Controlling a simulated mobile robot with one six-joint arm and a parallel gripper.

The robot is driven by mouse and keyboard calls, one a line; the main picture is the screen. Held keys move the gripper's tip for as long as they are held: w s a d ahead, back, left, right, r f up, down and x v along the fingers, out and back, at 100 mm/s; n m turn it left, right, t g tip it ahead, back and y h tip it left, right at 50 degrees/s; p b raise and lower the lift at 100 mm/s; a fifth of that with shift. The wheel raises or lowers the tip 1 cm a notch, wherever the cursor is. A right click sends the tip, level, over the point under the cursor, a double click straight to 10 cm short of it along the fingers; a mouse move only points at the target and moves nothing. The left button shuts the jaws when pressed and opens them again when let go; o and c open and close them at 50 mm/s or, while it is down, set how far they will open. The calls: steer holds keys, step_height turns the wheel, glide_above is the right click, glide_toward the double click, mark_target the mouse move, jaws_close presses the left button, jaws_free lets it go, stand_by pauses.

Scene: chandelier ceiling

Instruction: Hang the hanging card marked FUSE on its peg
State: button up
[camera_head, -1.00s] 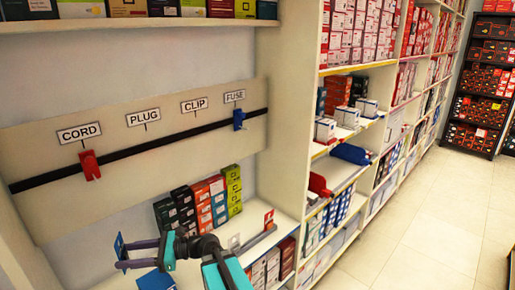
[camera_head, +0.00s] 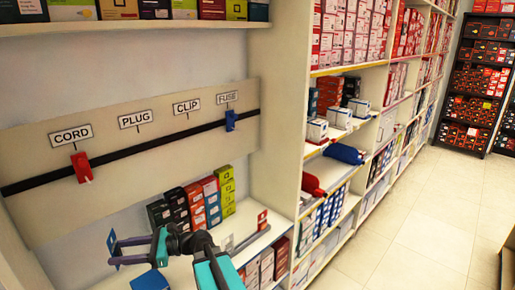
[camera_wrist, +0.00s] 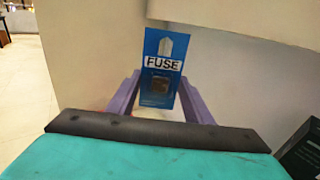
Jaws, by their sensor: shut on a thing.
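A blue hanging card marked FUSE (camera_wrist: 161,90) stands upright between the purple fingers of my gripper (camera_wrist: 155,100) in the wrist view. In the head view my gripper (camera_head: 114,253) is at the lower left, shut on the blue card (camera_head: 111,241), low in front of the board. The FUSE label (camera_head: 227,97) is at the right end of the board, above a black rail (camera_head: 140,150). A small blue piece (camera_head: 230,120) sits on the rail below that label. A red card (camera_head: 82,167) hangs below the CORD label (camera_head: 71,135).
The PLUG label (camera_head: 135,119) and CLIP label (camera_head: 186,106) have bare rail below them. Stacked boxes (camera_head: 190,204) stand on the shelf below the board. A white upright panel (camera_head: 278,110) bounds the bay at right. A blue box (camera_head: 150,281) lies below my gripper.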

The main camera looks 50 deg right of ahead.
steer(key=d+r+m+t+h+p, duration=0.1)
steer(key=d+r+m+t+h, duration=0.25)
steer(key=d, duration=1.15)
steer(key=d+r+m+t+h+p, duration=0.15)
steer(key=d+r+h, duration=0.4)
steer(key=d, duration=0.85)
steer(key=s+d+r+m+h, duration=0.1)
steer(key=s+d+r, duration=0.3)
steer(key=d, duration=0.4)
steer(key=s+d+r+m+t+h+p, duration=0.1)
steer(key=s+d+r+h, duration=0.2)
steer(key=d, duration=0.4)
steer(key=s+d+r+m+h, duration=0.1)
steer(key=s+d+r, duration=0.3)
steer(key=d, duration=0.4)
steer(key=shift+s+d+r+m+t+h+p, duration=0.3)
steer(key=shift+r+m+h+p, duration=0.1)
steer(key=shift+r, duration=0.15)
steer(key=shift+w, duration=0.35)
steer(key=w+f+b, duration=0.1)
steer(key=w, duration=0.8)
steer(key=shift+w+d+f, duration=0.35)
